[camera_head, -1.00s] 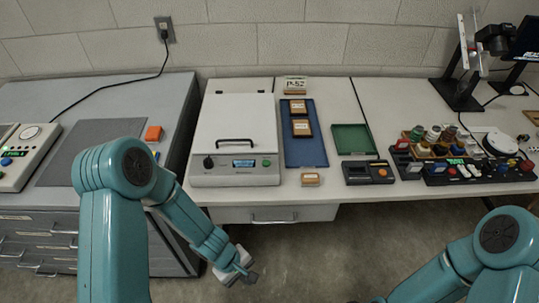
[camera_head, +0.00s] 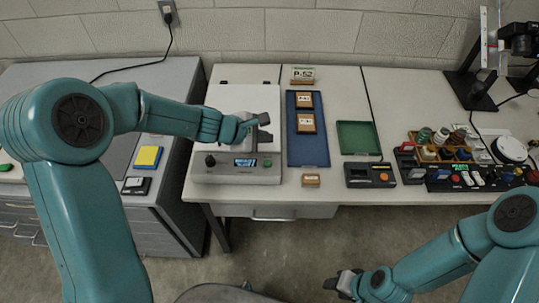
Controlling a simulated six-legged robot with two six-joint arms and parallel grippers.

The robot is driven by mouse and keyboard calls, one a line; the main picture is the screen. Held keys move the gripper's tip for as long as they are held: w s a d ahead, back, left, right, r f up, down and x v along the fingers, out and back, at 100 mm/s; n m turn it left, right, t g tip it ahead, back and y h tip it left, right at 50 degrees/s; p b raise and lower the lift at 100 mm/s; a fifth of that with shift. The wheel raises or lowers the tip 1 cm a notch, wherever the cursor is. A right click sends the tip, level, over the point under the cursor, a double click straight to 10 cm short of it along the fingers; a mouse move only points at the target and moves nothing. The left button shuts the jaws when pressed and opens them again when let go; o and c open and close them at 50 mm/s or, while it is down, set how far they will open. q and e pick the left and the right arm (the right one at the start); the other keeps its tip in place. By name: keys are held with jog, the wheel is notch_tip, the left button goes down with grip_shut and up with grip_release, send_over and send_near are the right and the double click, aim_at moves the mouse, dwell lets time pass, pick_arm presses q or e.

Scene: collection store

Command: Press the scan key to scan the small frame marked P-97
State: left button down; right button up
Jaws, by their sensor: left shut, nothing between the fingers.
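A scanner-like box (camera_head: 206,176) with a white lid stands on the table, lid down. Its front has a dark knob, a lit display (camera_head: 245,162) and a green button (camera_head: 268,163). My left gripper (camera_head: 264,127) is shut and empty over the lid, hiding its handle; I cannot tell if it touches. Two small wooden frames (camera_head: 305,99) (camera_head: 306,123) lie in a blue tray (camera_head: 308,155). A third small frame (camera_head: 311,180) lies in front of the tray. Their markings are too small to read. My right gripper (camera_head: 332,283) is low, in front of the table; its jaws are unclear.
To the right are an empty green tray (camera_head: 358,138), a black device with an orange button (camera_head: 370,174), and a crowded control panel (camera_head: 470,180). A grey cabinet (camera_head: 165,185) stands left.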

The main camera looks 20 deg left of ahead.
aim_at(265, 165)
pick_arm(q)
notch_tip(265, 165, down, 8)
jog(key=b, duration=0.7)
jog(key=shift+b, duration=0.3)
jog(key=shift+f+b, duration=0.2)
jog(key=shift+b, duration=0.15)
dwell(1.6)
jog(key=shift+f+b, duration=0.4)
jog(key=shift+b, duration=0.05)
